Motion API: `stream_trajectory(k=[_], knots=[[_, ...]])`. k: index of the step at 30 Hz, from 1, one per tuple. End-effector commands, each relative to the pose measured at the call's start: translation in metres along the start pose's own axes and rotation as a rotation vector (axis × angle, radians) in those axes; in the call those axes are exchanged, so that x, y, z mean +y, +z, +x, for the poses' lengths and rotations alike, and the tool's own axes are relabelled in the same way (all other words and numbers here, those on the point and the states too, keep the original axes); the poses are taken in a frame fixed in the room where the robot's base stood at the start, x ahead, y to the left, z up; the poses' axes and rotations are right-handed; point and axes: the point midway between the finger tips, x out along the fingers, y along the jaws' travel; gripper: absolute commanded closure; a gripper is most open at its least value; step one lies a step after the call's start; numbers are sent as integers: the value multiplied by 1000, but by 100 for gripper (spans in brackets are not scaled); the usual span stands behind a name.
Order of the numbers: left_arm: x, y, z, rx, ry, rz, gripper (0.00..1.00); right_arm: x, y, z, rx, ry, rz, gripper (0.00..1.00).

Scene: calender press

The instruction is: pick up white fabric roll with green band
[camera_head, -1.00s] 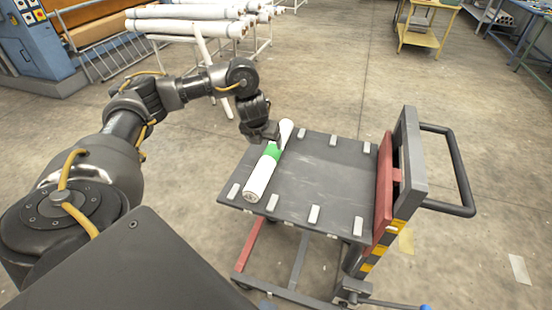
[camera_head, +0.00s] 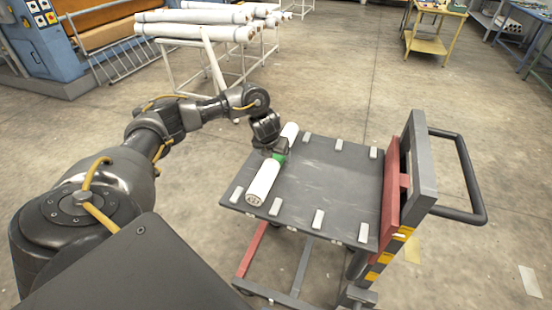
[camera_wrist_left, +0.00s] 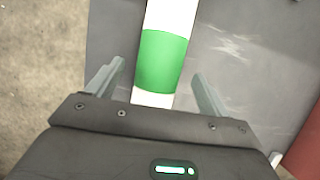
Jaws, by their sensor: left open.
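The white fabric roll (camera_head: 263,183) lies along the left side of a grey cart's platform (camera_head: 320,185). Its green band (camera_head: 278,158) is partly hidden by my left gripper (camera_head: 279,152) in the head view. In the left wrist view, the green band (camera_wrist_left: 163,62) lies between and beyond the two open fingers of my left gripper (camera_wrist_left: 158,85). A gap shows on each side of the roll, and neither finger seems to touch it. My right gripper is not in view.
The cart has several small light blocks along its edges and a red and grey upright with a handle (camera_head: 470,180) on the right. A rack of white rolls (camera_head: 195,32) stands at the back left. A yellow table (camera_head: 435,32) stands at the back right. The floor between is clear.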

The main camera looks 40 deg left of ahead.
Motion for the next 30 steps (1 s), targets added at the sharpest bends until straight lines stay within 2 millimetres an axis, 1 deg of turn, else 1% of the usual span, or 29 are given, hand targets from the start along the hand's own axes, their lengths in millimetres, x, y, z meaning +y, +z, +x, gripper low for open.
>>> stream_trajectory(k=[1,3,6,9,14,15,27,29,30], knots=[[1,0,6,5,3,-2,20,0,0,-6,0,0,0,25],[1,0,18,4,2,-1,20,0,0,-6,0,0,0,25],[1,1,27,2,1,-1,20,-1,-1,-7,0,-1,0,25],[1,1,32,1,1,0,20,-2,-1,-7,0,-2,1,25],[1,1,32,0,1,0,20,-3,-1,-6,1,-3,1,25],[1,1,32,0,1,0,21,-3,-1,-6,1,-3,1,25],[1,1,31,0,1,0,74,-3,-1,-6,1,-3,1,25],[1,1,31,0,1,0,81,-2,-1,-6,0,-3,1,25],[1,2,31,-2,0,-1,81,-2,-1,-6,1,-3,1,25]])
